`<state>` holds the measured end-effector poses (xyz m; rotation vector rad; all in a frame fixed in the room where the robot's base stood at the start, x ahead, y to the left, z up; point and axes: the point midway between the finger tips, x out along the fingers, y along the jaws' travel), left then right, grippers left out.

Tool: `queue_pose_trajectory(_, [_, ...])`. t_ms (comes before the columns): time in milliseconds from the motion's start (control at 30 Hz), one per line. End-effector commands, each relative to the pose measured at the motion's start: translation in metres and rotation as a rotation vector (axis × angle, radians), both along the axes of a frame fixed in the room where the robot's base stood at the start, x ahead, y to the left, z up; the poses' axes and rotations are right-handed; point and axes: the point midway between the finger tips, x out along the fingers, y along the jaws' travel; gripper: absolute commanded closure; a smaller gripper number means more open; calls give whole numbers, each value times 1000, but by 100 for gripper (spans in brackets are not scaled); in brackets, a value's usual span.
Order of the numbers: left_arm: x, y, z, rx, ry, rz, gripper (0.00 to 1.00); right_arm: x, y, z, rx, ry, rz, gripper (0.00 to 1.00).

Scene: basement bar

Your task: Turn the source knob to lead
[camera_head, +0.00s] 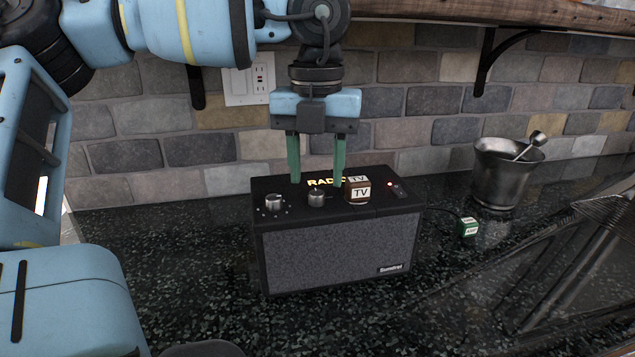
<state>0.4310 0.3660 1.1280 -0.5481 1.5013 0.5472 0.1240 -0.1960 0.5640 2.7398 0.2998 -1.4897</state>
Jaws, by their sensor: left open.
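A black speaker-like amplifier (335,250) with a grey mesh front stands on the counter. Its top has a silver knob (274,202) at the left, with small marks around it, and a second metal knob (316,197) near the middle. A yellow word RADIO (319,182) is behind the middle knob. I cannot read a "lead" label, nor tell for sure which knob is the source knob. My left gripper (316,184) points down, open, its green fingers apart above and behind the middle knob, with nothing between them. My right gripper is not in view.
A wooden block marked TV (360,193) sits on the amplifier, close right of the fingers. A small green labelled block (466,227) and a metal mortar with pestle (500,178) stand to the right. A brick wall (400,130) is behind; a wooden shelf (490,12) hangs above.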

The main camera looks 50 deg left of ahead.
Motion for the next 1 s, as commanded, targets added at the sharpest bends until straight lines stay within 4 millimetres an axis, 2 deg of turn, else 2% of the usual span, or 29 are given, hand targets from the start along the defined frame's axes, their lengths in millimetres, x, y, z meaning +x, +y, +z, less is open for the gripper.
queue_pose_trajectory(200, [0,0,-24,-1,1,-1,56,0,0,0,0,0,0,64])
queue_pose_trajectory(567, [0,0,-29,1,-1,0,56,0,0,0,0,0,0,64])
queue_pose_trajectory(900, [0,0,-28,1,-1,0,99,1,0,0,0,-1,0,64])
queue_pose_trajectory(1000, [0,0,-28,1,-1,-1,100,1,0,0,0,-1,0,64])
